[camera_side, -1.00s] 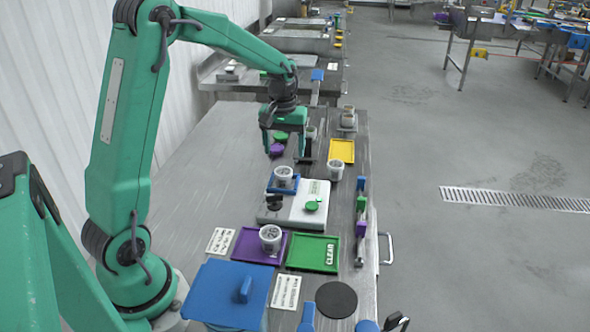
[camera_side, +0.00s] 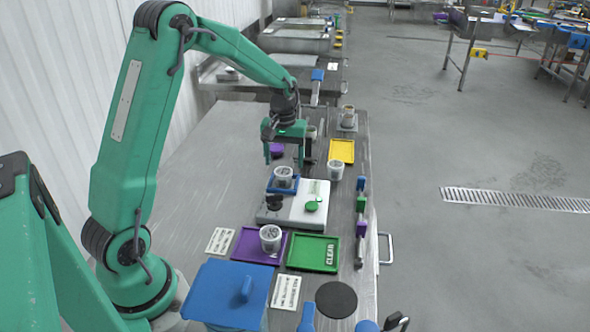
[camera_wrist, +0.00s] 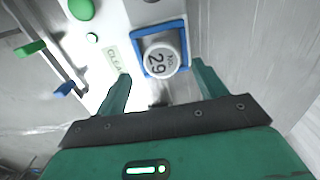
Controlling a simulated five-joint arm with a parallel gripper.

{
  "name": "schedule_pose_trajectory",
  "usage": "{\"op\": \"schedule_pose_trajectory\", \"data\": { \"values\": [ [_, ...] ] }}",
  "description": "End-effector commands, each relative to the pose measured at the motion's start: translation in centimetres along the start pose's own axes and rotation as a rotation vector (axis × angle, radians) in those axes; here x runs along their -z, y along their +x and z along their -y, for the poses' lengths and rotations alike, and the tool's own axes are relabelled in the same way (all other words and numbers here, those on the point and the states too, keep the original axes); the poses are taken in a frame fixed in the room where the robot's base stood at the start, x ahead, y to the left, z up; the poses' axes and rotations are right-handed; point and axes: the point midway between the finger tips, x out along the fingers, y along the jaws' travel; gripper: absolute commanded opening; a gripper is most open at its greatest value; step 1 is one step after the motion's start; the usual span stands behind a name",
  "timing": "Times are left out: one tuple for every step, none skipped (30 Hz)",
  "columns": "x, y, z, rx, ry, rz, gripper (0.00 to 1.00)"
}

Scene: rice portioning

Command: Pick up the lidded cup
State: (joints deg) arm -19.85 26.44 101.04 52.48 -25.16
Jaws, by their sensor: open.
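The lidded cup (camera_side: 283,174) stands upright in a blue square tray (camera_side: 272,188) on the white scale (camera_side: 298,214). In the wrist view, its round pale top (camera_wrist: 160,58) carries dark print that includes "29", and the blue tray (camera_wrist: 137,37) frames it. My gripper (camera_side: 285,159) is open and empty, just above and behind the cup in the side view. In the wrist view, the cup shows between the spread fingers of my gripper (camera_wrist: 161,69), near their tips. I see no contact, and the exact height gap cannot be told.
Another cup (camera_side: 336,169) stands close to the right. A further cup (camera_side: 270,238) stands on a purple tray (camera_side: 243,246), beside a green tray (camera_side: 313,253). A yellow tray (camera_side: 342,151) lies behind. The table's left side is clear.

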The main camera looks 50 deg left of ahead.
Motion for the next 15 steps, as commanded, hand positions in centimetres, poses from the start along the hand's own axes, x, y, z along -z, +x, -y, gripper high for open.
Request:
{"op": "schedule_pose_trajectory", "data": {
  "values": [
    [0.0,0.3,0.0,0.001,0.0,0.002,0.71],
    [0.0,0.5,0.1,0.001,0.0,0.002,0.71],
    [-0.1,0.8,0.1,0.001,0.0,0.003,0.71],
    [-0.1,1.1,0.1,0.002,0.0,0.003,0.71],
    [-0.1,1.4,0.2,0.002,0.0,0.004,0.71],
    [-0.1,1.8,0.2,0.002,0.0,0.003,0.71],
    [-0.1,2.1,0.2,0.002,0.0,0.003,0.71],
    [-0.1,2.5,0.3,0.002,0.0,0.004,0.71],
    [-0.1,3.0,0.3,0.002,0.0,0.004,0.71],
    [-0.1,3.4,0.3,0.002,0.0,0.003,0.71],
    [-0.1,3.7,0.3,0.002,0.0,0.003,0.71],
    [-0.1,4.1,0.3,0.001,0.0,0.003,0.71],
    [-0.1,4.3,0.3,0.001,0.0,0.003,0.71],
    [-0.1,4.6,0.3,0.001,0.0,0.003,0.71],
    [-0.1,4.8,0.3,0.001,0.0,0.003,0.71]
  ]
}}
